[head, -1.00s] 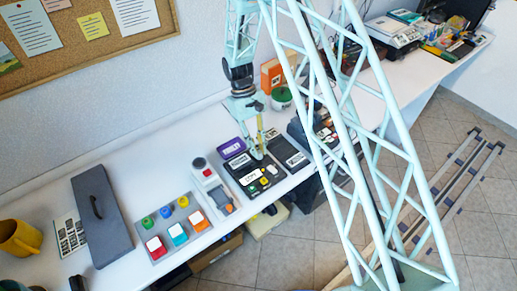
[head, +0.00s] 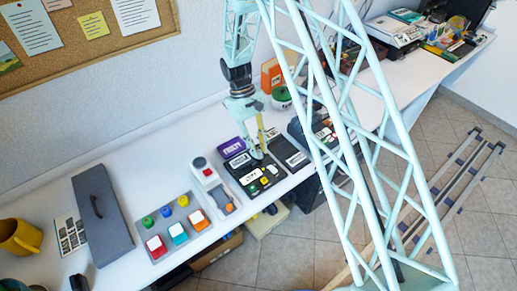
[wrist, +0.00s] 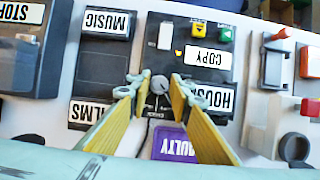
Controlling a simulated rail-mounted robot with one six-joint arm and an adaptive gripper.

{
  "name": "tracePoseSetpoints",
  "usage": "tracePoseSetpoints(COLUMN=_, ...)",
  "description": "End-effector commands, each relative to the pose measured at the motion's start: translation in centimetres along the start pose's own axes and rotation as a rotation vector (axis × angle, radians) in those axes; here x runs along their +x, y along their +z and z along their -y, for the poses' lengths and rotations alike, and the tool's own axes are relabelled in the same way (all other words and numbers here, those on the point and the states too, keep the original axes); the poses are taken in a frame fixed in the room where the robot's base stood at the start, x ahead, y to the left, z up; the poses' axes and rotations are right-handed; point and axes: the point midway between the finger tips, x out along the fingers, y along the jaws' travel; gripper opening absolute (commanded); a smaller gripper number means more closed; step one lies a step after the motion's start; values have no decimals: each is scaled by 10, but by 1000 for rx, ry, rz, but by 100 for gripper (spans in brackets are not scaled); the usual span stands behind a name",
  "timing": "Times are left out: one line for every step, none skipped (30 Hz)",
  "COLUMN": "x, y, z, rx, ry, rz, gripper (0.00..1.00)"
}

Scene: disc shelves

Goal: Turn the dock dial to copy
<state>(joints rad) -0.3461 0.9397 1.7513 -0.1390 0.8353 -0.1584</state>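The dock (wrist: 205,35) is a dark panel with a white COPY label (wrist: 205,57), a HOUSE label and small coloured buttons. It also shows in the head view (head: 240,171). The dock dial (wrist: 160,84) is a small grey round knob on its near part in the wrist view. Small lettering beside the dial is too small to read surely. My gripper (wrist: 157,83) is open, its two yellow fingers on either side of the dial, with small gaps visible. In the head view my gripper (head: 256,153) reaches down to the dock. The dial's pointer direction is unclear.
A purple FAULTY tray (wrist: 170,143) lies beside the dock. A dark tray with MUSIC (wrist: 106,22) and FILMS labels stands next to it. A device with a red button (wrist: 294,147) is on the other side. A button panel (head: 173,228) and grey lidded case (head: 102,215) stand farther left.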

Motion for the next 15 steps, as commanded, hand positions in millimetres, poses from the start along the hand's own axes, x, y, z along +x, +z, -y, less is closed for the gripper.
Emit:
tracePoseSetpoints(x=-1, y=0, z=0, rx=0, ry=0, rz=-1, gripper=19)
tracePoseSetpoints(x=-2, y=0, z=0, rx=0, ry=0, rz=-1, gripper=19)
tracePoseSetpoints(x=-3, y=0, z=0, rx=0, ry=0, rz=-1, gripper=19)
tracePoseSetpoints(x=-4, y=0, z=0, rx=0, ry=0, rz=-1, gripper=19)
tracePoseSetpoints(x=-6, y=0, z=0, rx=0, ry=0, rz=-2, gripper=19)
tracePoseSetpoints(x=-8, y=-1, z=0, rx=0, ry=1, rz=-2, gripper=19)
tracePoseSetpoints(x=-10, y=-1, z=0, rx=0, ry=1, rz=-2, gripper=19)
tracePoseSetpoints(x=-12, y=-1, z=0, rx=0, ry=1, rz=-2, gripper=19)
tracePoseSetpoints(x=-16, y=-1, z=0, rx=0, ry=1, rz=-2, gripper=19)
tracePoseSetpoints(x=-19, y=-1, z=0, rx=0, ry=1, rz=-2, gripper=19)
tracePoseSetpoints(x=-22, y=-1, z=0, rx=0, ry=1, rz=-3, gripper=19)
tracePoseSetpoints(x=-27, y=-1, z=0, rx=0, ry=1, rz=-3, gripper=19)
tracePoseSetpoints(x=-30, y=-1, z=0, rx=-1, ry=1, rz=-3, gripper=19)
tracePoseSetpoints(x=-34, y=-1, z=0, rx=-1, ry=1, rz=-2, gripper=19)
tracePoseSetpoints(x=-39, y=-1, z=0, rx=-1, ry=1, rz=-2, gripper=19)
